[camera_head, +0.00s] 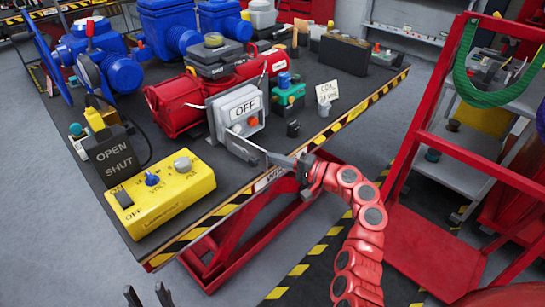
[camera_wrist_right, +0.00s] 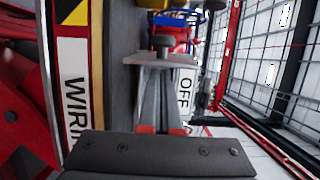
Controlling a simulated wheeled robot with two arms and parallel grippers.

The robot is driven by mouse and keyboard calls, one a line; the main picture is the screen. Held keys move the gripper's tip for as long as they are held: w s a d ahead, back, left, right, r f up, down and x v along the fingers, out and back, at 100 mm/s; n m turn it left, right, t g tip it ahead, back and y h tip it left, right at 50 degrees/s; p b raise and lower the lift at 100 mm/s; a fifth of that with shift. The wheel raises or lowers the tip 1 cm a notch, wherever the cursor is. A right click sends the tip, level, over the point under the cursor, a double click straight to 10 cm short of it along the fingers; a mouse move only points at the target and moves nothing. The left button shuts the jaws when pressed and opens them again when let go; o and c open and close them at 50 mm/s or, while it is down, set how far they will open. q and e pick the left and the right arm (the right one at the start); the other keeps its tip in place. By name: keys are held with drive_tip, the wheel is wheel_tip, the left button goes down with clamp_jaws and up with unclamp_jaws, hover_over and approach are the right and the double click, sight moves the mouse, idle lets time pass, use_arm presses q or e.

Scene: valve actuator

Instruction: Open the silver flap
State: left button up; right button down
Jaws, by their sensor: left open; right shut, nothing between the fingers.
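A silver-grey box with a flat silver flap (camera_head: 222,118) and a white "OFF" label stands at the front of the red actuator on the table. In the right wrist view a grey plate, seemingly the flap (camera_wrist_right: 135,59), lies across the fingertips, with the "OFF" label to its lower right. My right gripper (camera_head: 232,136) is shut and empty, its tips at the lower front of the silver box; contact is unclear. The shut fingers also show in the wrist view (camera_wrist_right: 160,75). My left gripper (camera_head: 148,293) is open and empty at the bottom edge, away from the table.
A yellow control box (camera_head: 165,203) and a black "OPEN SHUT" box (camera_head: 113,160) stand left of the silver box. A teal device (camera_head: 288,95) and a small card (camera_head: 327,92) are to its right. A red frame (camera_head: 425,150) stands right of the table.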

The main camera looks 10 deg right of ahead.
sight(262, 166)
drive_tip(key=shift+s+a+r+m+t+h+p, duration=0.2)
drive_tip(key=shift+s+a+m+t+h+p, duration=0.4)
drive_tip(key=shift+p, duration=0.4)
drive_tip(key=shift+s+a+m+t+h+p, duration=0.3)
drive_tip(key=shift+a+m+t+h+p, duration=0.1)
drive_tip(key=shift+a+t, duration=0.1)
drive_tip(key=shift+s+a+m+t+h+p, duration=0.3)
drive_tip(key=shift+a+t+h+p, duration=0.1)
drive_tip(key=shift+a, duration=0.1)
drive_tip(key=shift+s+a+f+m+t+h, duration=0.2)
drive_tip(key=shift+m+t+h, duration=0.1)
drive_tip(key=shift+h, duration=0.1)
drive_tip(key=shift+w+d, duration=0.1)
